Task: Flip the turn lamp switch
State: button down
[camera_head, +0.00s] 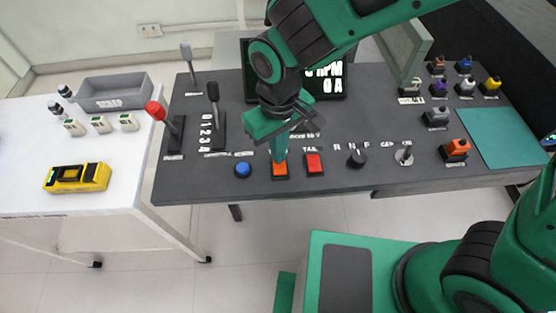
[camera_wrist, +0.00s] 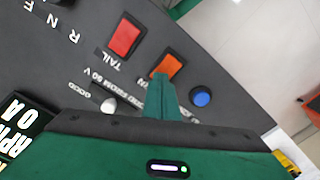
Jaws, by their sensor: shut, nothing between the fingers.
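An orange rocker switch (camera_head: 280,171) sits on the dark control panel (camera_head: 330,190), between a blue round button (camera_head: 243,170) and a red rocker switch labelled TAIL (camera_head: 314,163). The orange switch's own label is hidden behind my fingers, so I cannot read that it is the turn lamp switch. My gripper (camera_head: 280,156) is shut and empty, pointing down with its fingertips at the orange switch's far edge. In the wrist view the fingertips (camera_wrist: 160,78) overlap the near edge of the orange switch (camera_wrist: 168,66). I cannot tell whether they touch it.
A rotary knob marked R N F (camera_head: 356,157) and a silver key-like knob (camera_head: 405,155) stand right of the switches. Levers (camera_head: 215,115) stand at the left, and a display (camera_head: 325,83) is behind my arm. A white table (camera_head: 120,185) adjoins the panel's left side.

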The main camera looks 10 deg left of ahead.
notch_tip(320, 180, up, 7)
dwell(1.0)
jog(key=shift+w+d, duration=0.1)
jog(key=shift+d, duration=0.05)
jog(key=w+d+r+m, duration=0.2)
jog(key=w+d+m, duration=0.15)
jog(key=d, duration=0.95)
jog(key=w+d+r+m, duration=0.2)
jog(key=w+d+m, duration=0.15)
jog(key=d, duration=0.95)
jog(key=s+d+m, duration=0.4)
jog(key=s+d, duration=0.3)
jog(key=d, duration=0.3)
jog(key=s+d+m, duration=0.4)
jog(key=s+d, duration=0.3)
jog(key=d, duration=0.3)
jog(key=shift+d, duration=0.15)
